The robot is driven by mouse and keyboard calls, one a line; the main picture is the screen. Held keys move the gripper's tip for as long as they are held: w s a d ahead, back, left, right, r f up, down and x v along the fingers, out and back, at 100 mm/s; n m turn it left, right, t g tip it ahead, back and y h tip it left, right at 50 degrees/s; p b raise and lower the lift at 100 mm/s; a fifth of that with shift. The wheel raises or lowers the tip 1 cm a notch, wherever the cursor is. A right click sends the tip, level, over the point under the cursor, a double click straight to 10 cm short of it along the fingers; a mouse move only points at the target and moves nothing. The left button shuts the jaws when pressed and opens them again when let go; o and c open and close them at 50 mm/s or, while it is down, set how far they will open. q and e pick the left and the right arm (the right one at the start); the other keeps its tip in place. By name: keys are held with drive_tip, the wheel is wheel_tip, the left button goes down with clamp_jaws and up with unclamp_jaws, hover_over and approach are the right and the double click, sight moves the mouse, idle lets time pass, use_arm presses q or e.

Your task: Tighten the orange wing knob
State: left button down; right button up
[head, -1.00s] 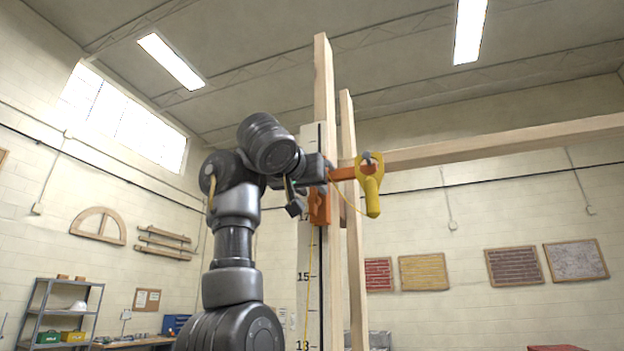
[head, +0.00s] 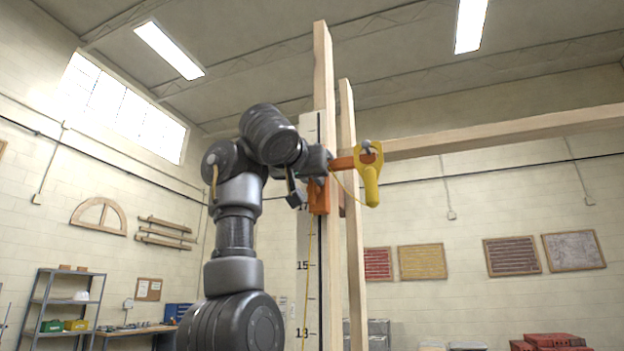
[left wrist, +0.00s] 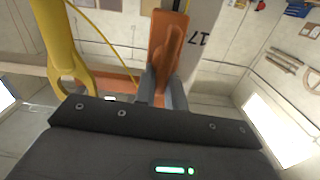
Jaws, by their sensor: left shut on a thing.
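An orange clamp-like piece (head: 319,198) is on the white numbered staff (head: 302,240) beside a wooden post, near the 17 mark. In the left wrist view the orange wing knob (left wrist: 170,42) is a long upright ridge, its lower end between my finger tips. My left gripper (left wrist: 161,88) is shut on it; the fingers stand close on either side. In the head view my left gripper (head: 326,170) reaches the orange piece from the left, and the wrist partly hides the contact. My right gripper is not in view.
A yellow ring-ended piece (head: 370,178) hangs close right of the gripper, by an orange bar (head: 342,163). A thin yellow cord runs near it. Wooden posts (head: 350,220) stand right behind; a long beam (head: 500,134) extends right. Open room lies left of my arm.

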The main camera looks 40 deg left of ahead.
use_arm(q)
drive_tip(key=m+b, duration=0.1)
drive_tip(key=m, duration=0.2)
drive_tip(key=shift+w+d+f+b, duration=0.1)
drive_tip(key=shift+d+f+b, duration=0.1)
drive_tip(key=shift+d+b, duration=0.15)
drive_tip(key=shift+w+d+f+m+b, duration=0.1)
drive_tip(key=shift+d+f+m+b, duration=0.3)
drive_tip(key=shift+m, duration=1.95)
drive_tip(key=shift+w+d+f+m+b, duration=0.2)
drive_tip(key=shift+m+b, duration=0.55)
drive_tip(key=shift+m, duration=1.65)
drive_tip(key=shift+s+d+f+m+b, duration=0.1)
drive_tip(key=shift+f+m+b, duration=0.35)
drive_tip(key=shift+m, duration=1.9)
drive_tip(key=shift+r, duration=0.1)
drive_tip(key=c, duration=1.5)
unclamp_jaws()
drive_tip(key=shift+o, duration=0.2)
